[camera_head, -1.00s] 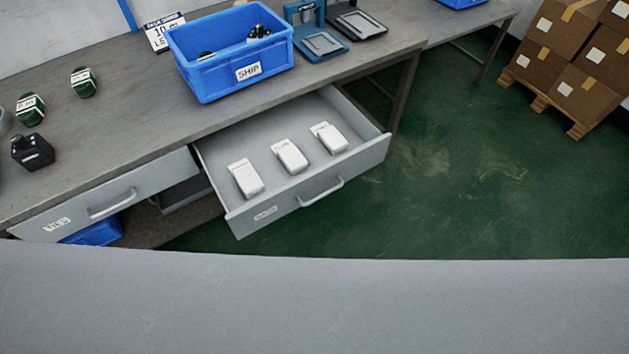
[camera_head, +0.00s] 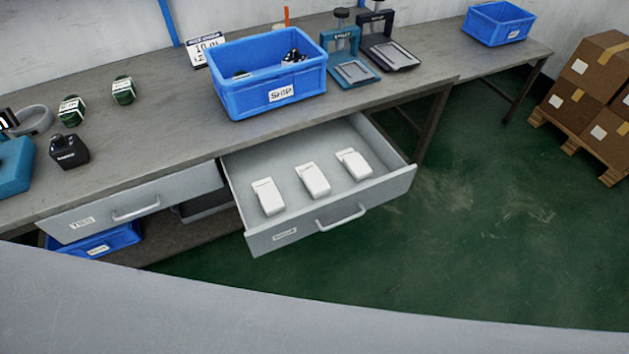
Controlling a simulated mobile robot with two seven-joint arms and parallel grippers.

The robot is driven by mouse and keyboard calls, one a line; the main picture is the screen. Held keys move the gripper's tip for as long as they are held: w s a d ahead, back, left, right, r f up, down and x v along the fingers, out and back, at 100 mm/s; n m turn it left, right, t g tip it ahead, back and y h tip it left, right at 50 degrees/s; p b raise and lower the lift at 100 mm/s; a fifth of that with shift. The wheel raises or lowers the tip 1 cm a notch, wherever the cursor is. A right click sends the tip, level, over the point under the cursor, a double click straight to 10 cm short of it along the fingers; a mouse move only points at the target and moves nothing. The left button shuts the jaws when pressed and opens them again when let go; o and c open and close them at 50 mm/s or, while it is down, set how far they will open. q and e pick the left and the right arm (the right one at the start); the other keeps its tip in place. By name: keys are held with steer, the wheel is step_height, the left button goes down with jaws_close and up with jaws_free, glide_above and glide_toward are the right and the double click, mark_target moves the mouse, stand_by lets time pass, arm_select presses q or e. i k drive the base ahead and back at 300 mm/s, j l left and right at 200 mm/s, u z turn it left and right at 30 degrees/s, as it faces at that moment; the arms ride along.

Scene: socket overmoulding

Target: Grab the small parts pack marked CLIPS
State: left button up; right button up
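Three white small parts packs lie in a row in an open drawer (camera_head: 240,215) under the workbench. They are the left pack (camera_head: 268,197), the middle pack (camera_head: 313,179) and the right pack (camera_head: 354,164). Their markings are too small to read, so I cannot tell which one is marked CLIPS. Neither of my grippers is in view.
A blue SHIP bin (camera_head: 268,75) stands on the workbench (camera_head: 170,130) above the drawer. Two press-like fixtures stand right of it, one teal (camera_head: 352,70), one dark (camera_head: 390,52). A closed drawer (camera_head: 130,203) is at left. Cartons (camera_head: 580,90) stand on a pallet at far right.

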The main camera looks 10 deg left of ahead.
mark_target(317, 186)
steer(key=u, duration=1.65)
steer(key=i+l, duration=0.1)
steer(key=l, duration=1.65)
steer(key=i+u, duration=0.05)
steer(key=i, duration=0.05)
